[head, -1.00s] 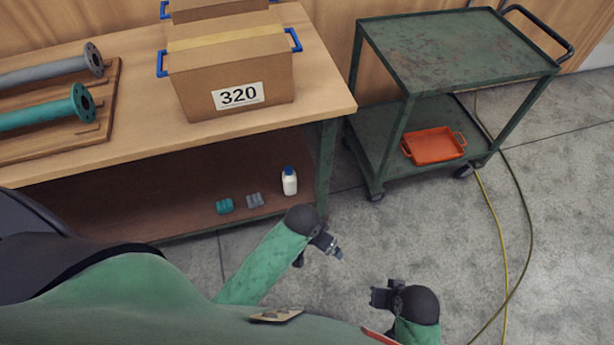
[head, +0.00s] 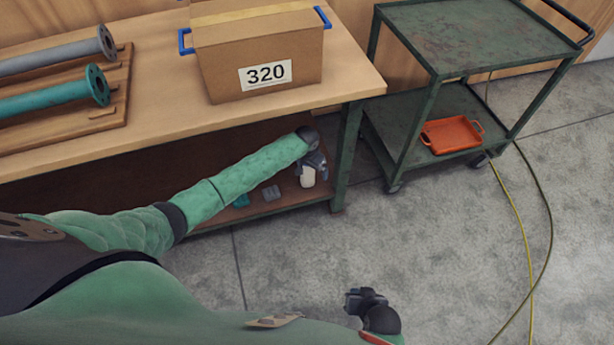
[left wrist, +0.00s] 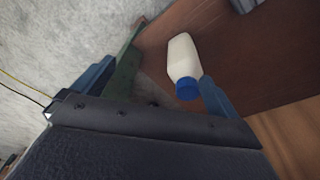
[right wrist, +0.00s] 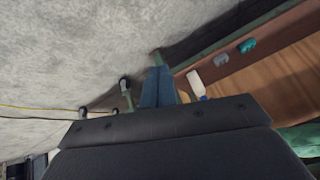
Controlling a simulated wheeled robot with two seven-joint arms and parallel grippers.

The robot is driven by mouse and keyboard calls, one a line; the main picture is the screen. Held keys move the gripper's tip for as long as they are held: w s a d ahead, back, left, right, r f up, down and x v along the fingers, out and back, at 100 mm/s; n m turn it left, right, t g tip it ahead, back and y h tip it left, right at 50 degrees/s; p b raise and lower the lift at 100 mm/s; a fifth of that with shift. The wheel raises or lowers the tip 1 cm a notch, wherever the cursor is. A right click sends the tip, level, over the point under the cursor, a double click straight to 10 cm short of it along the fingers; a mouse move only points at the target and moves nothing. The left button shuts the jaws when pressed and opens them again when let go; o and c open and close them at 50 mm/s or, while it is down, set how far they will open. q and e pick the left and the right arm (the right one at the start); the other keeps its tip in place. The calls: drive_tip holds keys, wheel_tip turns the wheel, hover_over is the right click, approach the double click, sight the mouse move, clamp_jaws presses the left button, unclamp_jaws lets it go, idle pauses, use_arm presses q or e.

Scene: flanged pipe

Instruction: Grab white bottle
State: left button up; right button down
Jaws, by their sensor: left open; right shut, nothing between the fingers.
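The white bottle (head: 308,177) stands on the lower shelf of the workbench near its right end, its top hidden behind my left gripper in the head view. In the left wrist view the white bottle (left wrist: 184,60) with its blue cap lies between the spread fingers, nearer the right one. My left gripper (head: 313,166) is open and empty at the bottle; I cannot tell whether it touches. My right gripper (head: 360,300) is shut and empty, low over the floor. The right wrist view shows its closed fingers (right wrist: 158,87) and the bottle (right wrist: 196,82) further off.
A teal item (head: 241,200) and a grey item (head: 271,193) are on the shelf left of the bottle. The bench top (head: 350,83) overhangs the shelf, and a green leg (head: 346,150) stands right of the bottle. A green cart (head: 400,120) holds an orange tray (head: 450,134).

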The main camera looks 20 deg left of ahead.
use_arm(q)
hover_over(307, 172)
drive_tip(key=w+a, duration=0.1)
drive_tip(key=shift+w+a+n+b, duration=0.1)
drive_tip(key=shift+a+n+b, duration=0.1)
drive_tip(key=shift+n+b, duration=0.1)
drive_tip(key=shift+w+a+f+y, duration=0.1)
drive_tip(key=shift+w+a+y, duration=0.1)
drive_tip(key=shift+y, duration=0.1)
drive_tip(key=shift+w+d+f, duration=0.1)
drive_tip(key=shift+w+f, duration=0.1)
drive_tip(key=shift+f, duration=0.85)
drive_tip(key=f, duration=0.3)
drive_tip(key=d+f, duration=0.1)
drive_tip(key=shift+w+f, duration=0.3)
drive_tip(key=shift+w, duration=0.1)
drive_tip(key=shift+f, duration=0.3)
use_arm(e)
drive_tip(key=f, duration=0.4)
drive_tip(key=shift+s+a+f, duration=0.15)
drive_tip(key=shift+s+a, duration=0.05)
drive_tip(key=shift+a, duration=0.1)
use_arm(q)
drive_tip(key=c, duration=1.7)
use_arm(e)
drive_tip(key=shift+w+t, duration=0.1)
drive_tip(key=shift+t, duration=0.2)
